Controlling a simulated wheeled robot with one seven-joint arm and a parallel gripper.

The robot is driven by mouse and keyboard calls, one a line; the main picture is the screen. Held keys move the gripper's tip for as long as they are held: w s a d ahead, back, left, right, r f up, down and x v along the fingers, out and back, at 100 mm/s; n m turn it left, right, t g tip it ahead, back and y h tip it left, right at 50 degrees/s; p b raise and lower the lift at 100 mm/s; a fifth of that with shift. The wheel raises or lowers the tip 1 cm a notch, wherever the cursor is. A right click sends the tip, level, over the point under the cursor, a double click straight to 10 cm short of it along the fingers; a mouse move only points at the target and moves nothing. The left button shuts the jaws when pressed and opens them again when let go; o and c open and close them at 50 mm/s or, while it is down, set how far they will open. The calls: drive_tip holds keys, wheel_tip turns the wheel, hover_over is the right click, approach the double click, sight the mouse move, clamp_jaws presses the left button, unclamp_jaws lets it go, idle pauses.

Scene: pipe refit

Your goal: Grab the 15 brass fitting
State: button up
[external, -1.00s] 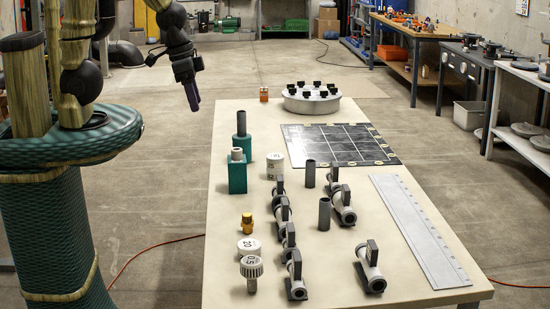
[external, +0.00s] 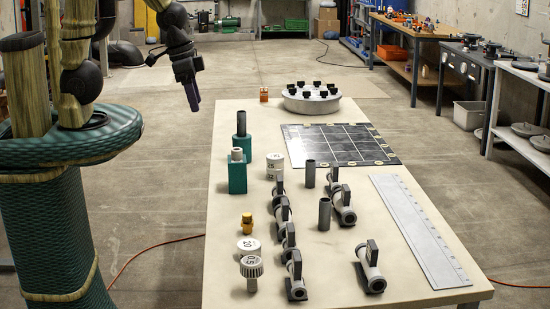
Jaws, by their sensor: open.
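A small brass fitting (external: 247,224) stands upright on the left side of the table, just behind a white cap marked 20. No number on it can be read. A small orange-brown item (external: 264,95) stands at the far left end of the table; it is too small to tell what it is. My gripper (external: 193,97) hangs in the air left of the table's far part, pointing down. It is open and empty, well away from the brass fitting.
The white cap (external: 248,246) and a grey ribbed knob (external: 251,268) stand in front of the fitting. Pipe pieces with valves (external: 290,233) run to its right. Teal blocks (external: 237,178) stand behind it. A dark gridded mat (external: 340,146) and round grey fixture (external: 311,101) lie farther back.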

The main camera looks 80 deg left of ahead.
drive_tip(key=shift+f, duration=0.1)
drive_tip(key=m+g+b, duration=0.3)
drive_tip(key=m+b, duration=0.1)
drive_tip(key=b, duration=0.6)
hover_over(247, 215)
wheel_tip(247, 215, down, 14)
drive_tip(key=shift+s+a+p, duration=0.15)
drive_tip(key=shift+a+p, duration=0.1)
drive_tip(key=shift+p, duration=0.05)
wheel_tip(247, 215, down, 12)
drive_tip(key=shift+f+p, duration=0.1)
drive_tip(key=shift+p, duration=0.4)
drive_tip(key=shift+d+f+p, duration=0.15)
drive_tip(key=shift+f+p, duration=0.5)
drive_tip(key=shift+f, duration=1.9)
